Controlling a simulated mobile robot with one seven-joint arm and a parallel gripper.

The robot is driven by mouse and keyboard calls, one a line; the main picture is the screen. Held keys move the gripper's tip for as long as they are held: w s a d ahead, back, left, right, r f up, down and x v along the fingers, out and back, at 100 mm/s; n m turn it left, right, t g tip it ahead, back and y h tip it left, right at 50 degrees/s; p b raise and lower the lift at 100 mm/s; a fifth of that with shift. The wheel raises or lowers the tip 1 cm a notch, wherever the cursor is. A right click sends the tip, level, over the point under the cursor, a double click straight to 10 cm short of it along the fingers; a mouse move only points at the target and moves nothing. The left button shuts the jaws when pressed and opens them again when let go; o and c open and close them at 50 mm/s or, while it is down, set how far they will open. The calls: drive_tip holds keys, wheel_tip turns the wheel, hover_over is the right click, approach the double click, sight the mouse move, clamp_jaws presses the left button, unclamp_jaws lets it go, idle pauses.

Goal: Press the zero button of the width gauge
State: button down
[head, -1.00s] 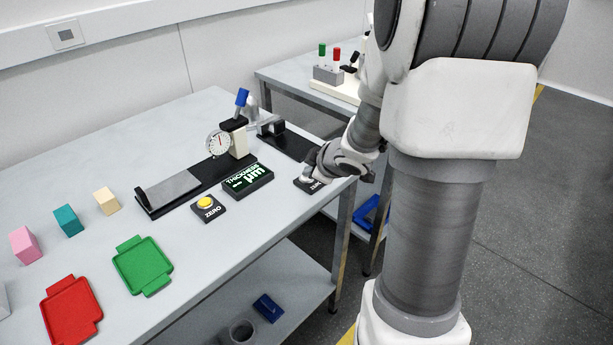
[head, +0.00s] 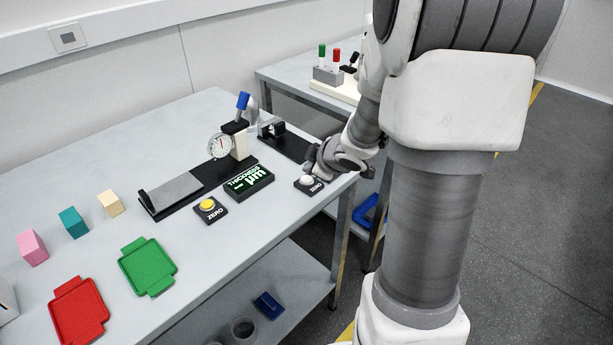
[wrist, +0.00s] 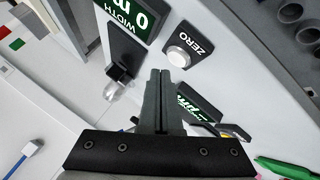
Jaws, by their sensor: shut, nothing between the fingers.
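The width gauge is a black base (head: 291,145) with a clamp at the table's far right; its dark plate and a shiny metal part (wrist: 115,88) show in the wrist view. Its green WIDTH display (wrist: 128,18) shows a 0, partly cut off by the picture's edge. The white zero button (head: 306,180) sits on a black ZERO plate near the table's right edge; the button (wrist: 179,57) is also clear in the wrist view. My gripper (wrist: 160,74) is shut and empty, its tips close to the button. In the head view my gripper (head: 313,166) is just behind it; contact is not visible.
A second ZERO plate with a yellow button (head: 208,204) and the THICKNESS display (head: 248,183) stand to the left. A dial gauge (head: 220,146), green tray (head: 147,266), red tray (head: 78,311) and several blocks lie further left. Table between is clear.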

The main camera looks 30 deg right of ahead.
sight(310, 181)
drive_tip(key=shift+r+p, duration=2.15)
drive_tip(key=shift+r, duration=0.15)
drive_tip(key=shift+r, duration=0.1)
drive_tip(key=s+a+r+m+h+p, duration=0.2)
drive_tip(key=s+r+m, duration=0.1)
drive_tip(key=r, duration=0.4)
drive_tip(key=s+a+r+m+h+p, duration=0.1)
drive_tip(key=s+a+r+m, duration=0.15)
drive_tip(key=r, duration=0.45)
drive_tip(key=s+a+r+m+g+y, duration=0.1)
drive_tip(key=s+a+r+m, duration=0.1)
drive_tip(key=s+a, duration=0.3)
drive_tip(key=s+a+r+m+g+y+p, duration=0.1)
drive_tip(key=s+a, duration=0.4)
drive_tip(key=s, duration=0.8)
drive_tip(key=shift+s+r+m+g+y, duration=0.15)
drive_tip(key=shift+r+m+g+y, duration=0.25)
drive_tip(key=shift+r+g, duration=0.45)
